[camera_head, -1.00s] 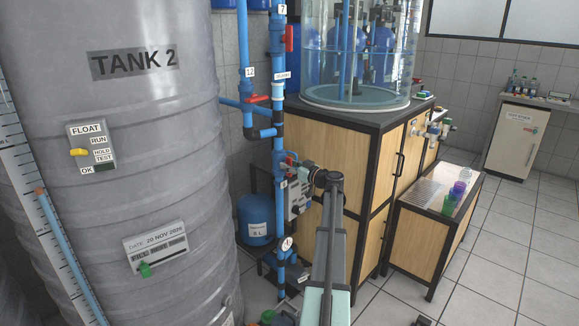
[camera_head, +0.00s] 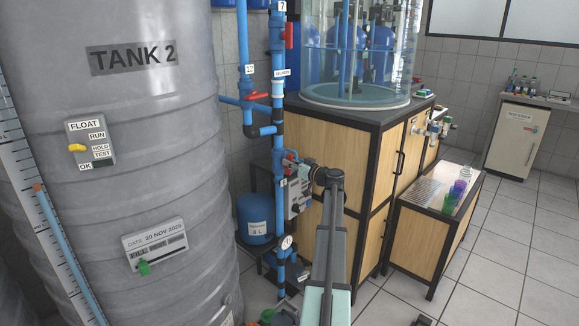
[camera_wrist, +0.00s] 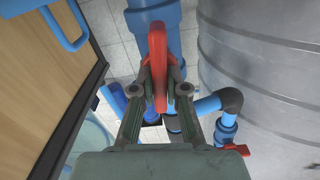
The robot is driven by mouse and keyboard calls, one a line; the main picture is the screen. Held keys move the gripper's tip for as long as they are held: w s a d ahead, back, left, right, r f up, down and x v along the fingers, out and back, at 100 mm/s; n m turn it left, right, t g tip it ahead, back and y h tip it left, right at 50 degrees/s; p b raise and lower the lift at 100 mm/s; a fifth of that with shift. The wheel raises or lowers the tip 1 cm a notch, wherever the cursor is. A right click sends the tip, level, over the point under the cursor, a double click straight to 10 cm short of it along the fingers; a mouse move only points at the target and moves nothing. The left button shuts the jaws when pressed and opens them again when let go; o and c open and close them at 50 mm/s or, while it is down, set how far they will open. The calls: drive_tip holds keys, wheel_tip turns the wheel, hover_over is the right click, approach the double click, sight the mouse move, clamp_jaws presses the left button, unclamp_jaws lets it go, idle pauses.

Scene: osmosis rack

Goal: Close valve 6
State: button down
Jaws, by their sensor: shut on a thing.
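In the wrist view, my gripper (camera_wrist: 159,78) is shut on a red valve handle (camera_wrist: 157,45). The handle stands edge-on between the two fingertips and lines up with the blue pipe (camera_wrist: 155,18) behind it. In the head view, my gripper (camera_head: 292,172) is at the vertical blue pipe (camera_head: 279,140), beside a small white tag (camera_head: 283,183) too small to read. Only a bit of red shows there; my wrist hides most of the valve.
The grey TANK 2 (camera_head: 130,200) stands close on the left. A wooden cabinet (camera_head: 345,150) is close on the right. Another red valve handle (camera_head: 257,95) sits on the piping above, and one tagged 7 (camera_head: 289,36) is higher up. A blue vessel (camera_head: 255,215) stands behind the pipe.

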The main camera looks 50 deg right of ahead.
drive_tip(key=m, duration=0.1)
drive_tip(key=m+b, duration=0.1)
drive_tip(key=m, duration=0.1)
drive_tip(key=shift+d+f+m, duration=0.15)
drive_tip(key=shift+m, duration=0.15)
drive_tip(key=m, duration=0.4)
drive_tip(key=shift+d+m, duration=0.1)
drive_tip(key=shift+m, duration=0.2)
drive_tip(key=m, duration=0.4)
drive_tip(key=shift+d+p, duration=0.1)
drive_tip(key=shift+p, duration=0.25)
drive_tip(key=shift+f+m+p, duration=0.15)
drive_tip(key=shift+m+p, duration=0.2)
drive_tip(key=shift+m, duration=0.7)
drive_tip(key=shift+f+m+p, duration=0.1)
drive_tip(key=shift+m+p, duration=0.25)
drive_tip(key=shift+m, duration=0.7)
drive_tip(key=c, duration=1.2)
unclamp_jaws()
